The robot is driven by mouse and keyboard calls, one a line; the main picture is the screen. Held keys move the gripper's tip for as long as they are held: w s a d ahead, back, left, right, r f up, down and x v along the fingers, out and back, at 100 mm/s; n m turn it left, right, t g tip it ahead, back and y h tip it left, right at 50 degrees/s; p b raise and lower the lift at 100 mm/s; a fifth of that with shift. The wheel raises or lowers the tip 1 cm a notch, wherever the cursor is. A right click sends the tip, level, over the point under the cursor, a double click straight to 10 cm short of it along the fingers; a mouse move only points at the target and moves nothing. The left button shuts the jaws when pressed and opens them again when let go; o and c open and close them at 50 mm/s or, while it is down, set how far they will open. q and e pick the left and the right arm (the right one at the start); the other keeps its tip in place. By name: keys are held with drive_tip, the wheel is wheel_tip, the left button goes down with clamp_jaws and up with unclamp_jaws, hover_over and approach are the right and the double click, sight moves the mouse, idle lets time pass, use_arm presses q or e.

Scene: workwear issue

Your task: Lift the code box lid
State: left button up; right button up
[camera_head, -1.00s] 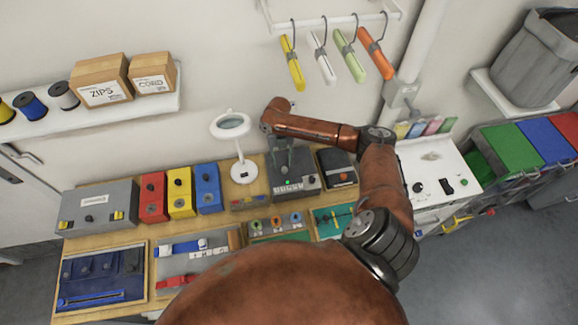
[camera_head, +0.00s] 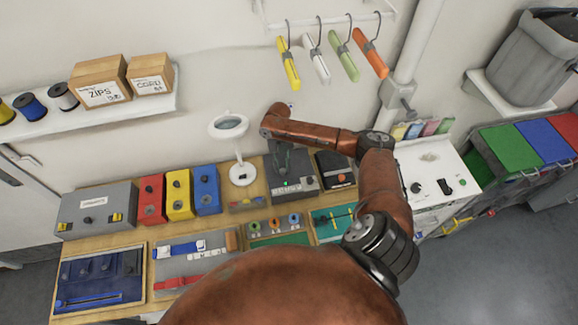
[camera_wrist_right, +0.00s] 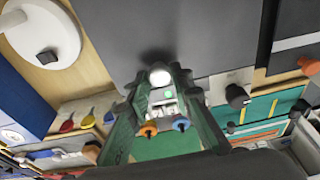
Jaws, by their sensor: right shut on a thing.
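The code box (camera_head: 296,186) is a dark grey box with a small green light on its front, at the back of the bench right of the magnifier lamp. Its grey lid (camera_head: 301,158) seems tipped up a little; the arm partly covers it. My right gripper (camera_head: 287,168) points down at the lid. In the wrist view, the right gripper (camera_wrist_right: 162,88) has its dark green fingers closed around a pale round knob (camera_wrist_right: 160,77) at the edge of the grey lid (camera_wrist_right: 190,35). How far the lid is off the box is hard to tell. My left gripper is out of view.
The magnifier lamp (camera_head: 241,172) stands close on the left, and a black box (camera_head: 336,169) on the right. Red, yellow and blue boxes stand farther left. Tool trays (camera_head: 278,229) lie in front. Hangers with coloured pieces (camera_head: 344,62) hang on the wall above.

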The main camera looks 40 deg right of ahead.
drive_tip(key=shift+w+d+r+p, duration=0.15)
drive_tip(key=shift+w+r+p, duration=0.05)
drive_tip(key=shift+r+p, duration=0.25)
drive_tip(key=shift+w+d+r, duration=0.1)
drive_tip(key=shift+r, duration=0.45)
drive_tip(key=shift+c, duration=0.2)
use_arm(q)
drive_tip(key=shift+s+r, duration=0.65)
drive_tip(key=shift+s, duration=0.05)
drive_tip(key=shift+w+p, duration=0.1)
drive_tip(key=shift+p, duration=0.2)
use_arm(e)
drive_tip(key=shift+r, duration=0.1)
drive_tip(key=shift+w+d+r+p, duration=0.1)
drive_tip(key=shift+w+r+p, duration=0.15)
drive_tip(key=shift+r, duration=0.2)
drive_tip(key=shift+w+d+r+p, duration=0.1)
drive_tip(key=shift+w+r+p, duration=0.1)
drive_tip(key=shift+r, duration=0.2)
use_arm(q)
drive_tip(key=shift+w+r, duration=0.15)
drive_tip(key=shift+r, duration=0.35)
